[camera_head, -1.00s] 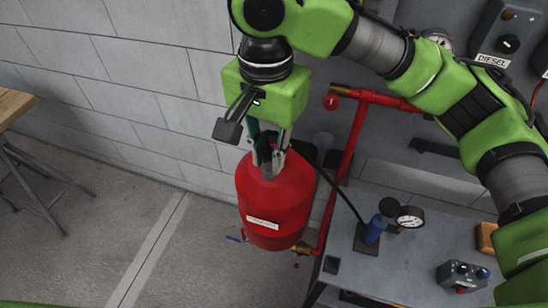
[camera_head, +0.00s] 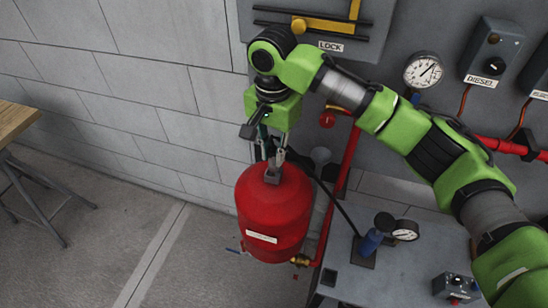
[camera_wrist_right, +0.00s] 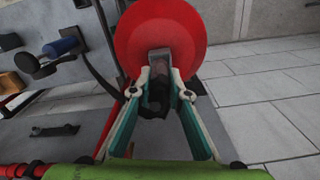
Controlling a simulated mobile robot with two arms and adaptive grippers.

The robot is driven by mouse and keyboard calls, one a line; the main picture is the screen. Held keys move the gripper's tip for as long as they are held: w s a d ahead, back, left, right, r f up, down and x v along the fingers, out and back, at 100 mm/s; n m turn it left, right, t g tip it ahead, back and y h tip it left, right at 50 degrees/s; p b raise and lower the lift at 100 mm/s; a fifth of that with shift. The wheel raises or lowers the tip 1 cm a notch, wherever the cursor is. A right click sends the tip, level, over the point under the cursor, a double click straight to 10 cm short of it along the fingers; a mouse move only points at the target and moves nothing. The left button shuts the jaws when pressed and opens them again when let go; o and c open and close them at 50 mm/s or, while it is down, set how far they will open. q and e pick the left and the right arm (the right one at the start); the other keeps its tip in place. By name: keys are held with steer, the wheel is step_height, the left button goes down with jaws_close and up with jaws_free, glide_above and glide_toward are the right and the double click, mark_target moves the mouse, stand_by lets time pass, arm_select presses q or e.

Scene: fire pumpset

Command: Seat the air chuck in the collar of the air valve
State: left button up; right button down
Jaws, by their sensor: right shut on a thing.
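The red tank (camera_head: 272,212) stands against the wall in the head view, with a grey collar (camera_head: 272,175) on its top. My right gripper (camera_head: 274,157) points down just above the collar. In the right wrist view, its fingers (camera_wrist_right: 160,98) are shut on the dark air chuck (camera_wrist_right: 155,93), which lies close to the grey collar (camera_wrist_right: 160,58) on the red tank (camera_wrist_right: 160,25). The fingers hide part of the chuck, and I cannot tell whether it touches the collar. My left gripper is out of view.
A black hose (camera_head: 340,208) runs from near my right gripper to a blue hand pump (camera_head: 371,241) with a gauge (camera_head: 405,230) on a grey bench (camera_head: 365,284). A red pipe (camera_head: 345,180) rises beside the tank.

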mark_target(274, 160)
step_height(274, 160, down, 3)
steer(key=shift+w+d+f+p, duration=0.1)
steer(key=shift+d+p, duration=0.05)
steer(key=shift+p, duration=0.75)
steer(key=shift+s+f, duration=0.25)
steer(key=shift+f, duration=0.1)
steer(key=c, duration=1.9)
jaws_free()
steer(key=shift+w+f, duration=0.15)
steer(key=shift+w, duration=0.3)
steer(key=shift+r, duration=0.55)
step_height(274, 160, up, 10)
steer(key=b, duration=0.3)
steer(key=shift+r, duration=0.7)
